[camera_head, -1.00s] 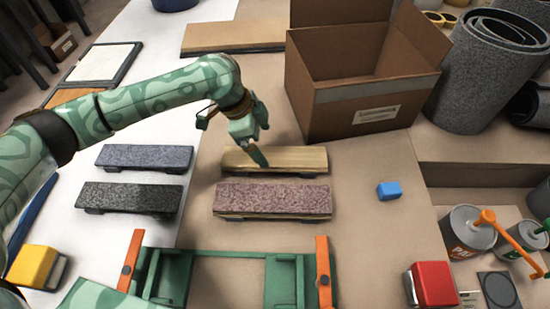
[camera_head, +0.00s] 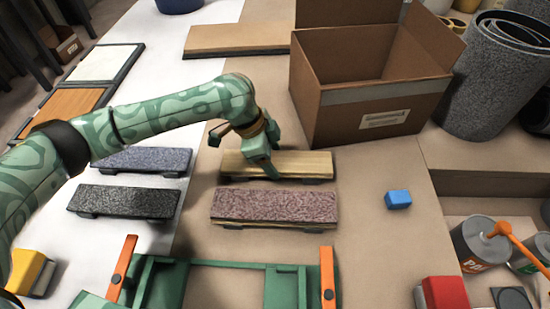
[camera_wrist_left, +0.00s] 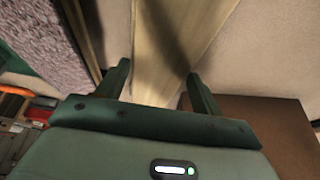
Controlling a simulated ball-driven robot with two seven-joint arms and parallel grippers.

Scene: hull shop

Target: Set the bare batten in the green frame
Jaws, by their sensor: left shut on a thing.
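The bare batten (camera_head: 308,164) is a pale wooden strip lying behind a reddish-grey covered batten (camera_head: 275,205). My left gripper (camera_head: 271,172) reaches down over the bare batten's middle and is shut on it. In the left wrist view the bare wood (camera_wrist_left: 160,45) runs between the two dark green fingers. The batten looks level and low; I cannot tell whether it is clear of its supports. The green frame (camera_head: 235,264) with orange uprights is at the bottom, partly cut off. It looks empty between its ends. My right gripper is not in view.
Blue-grey (camera_head: 145,160) and dark grey (camera_head: 125,201) covered battens lie at left. An open cardboard box (camera_head: 375,115) stands close behind right.

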